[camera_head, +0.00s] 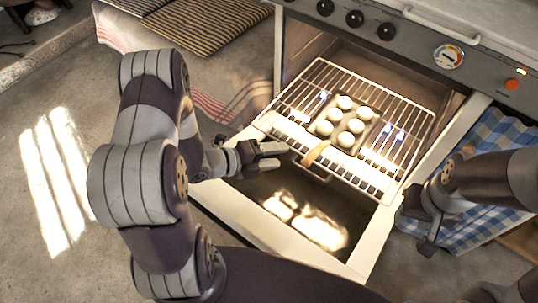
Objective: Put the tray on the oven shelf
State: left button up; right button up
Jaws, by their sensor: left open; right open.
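The tray (325,128) is small and holds several round pale dough balls (346,140). It rests on the wire oven shelf (419,118), near the middle, inside the open oven. A tan strip or handle cover (316,153) shows at its front edge. My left gripper (280,156) is open and empty, just left of the tray's front, over the open oven door (262,207). My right gripper (418,228) is open beside the door's right edge, apart from the tray; its fingertips are partly hard to make out.
The stove front (440,45) with black knobs and a dial rises above the oven opening. A blue checked cloth (478,205) lies at the right. A striped mat (210,35) and a red-striped cloth (215,108) lie at the left. The floor at left is clear.

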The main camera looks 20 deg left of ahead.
pick_arm(q)
jog(key=w+a+r+n+g+y, duration=0.1)
jog(key=a+r+n+g+y, duration=0.35)
jog(key=n+y, duration=0.85)
jog(key=s+r+n+g+h, duration=0.2)
jog(key=s+r+n+g, duration=0.1)
jog(key=s+n, duration=0.8)
jog(key=r+n, duration=0.1)
jog(key=n, duration=0.2)
jog(key=shift+s+d+r+h, duration=0.3)
jog(key=shift+d, duration=0.05)
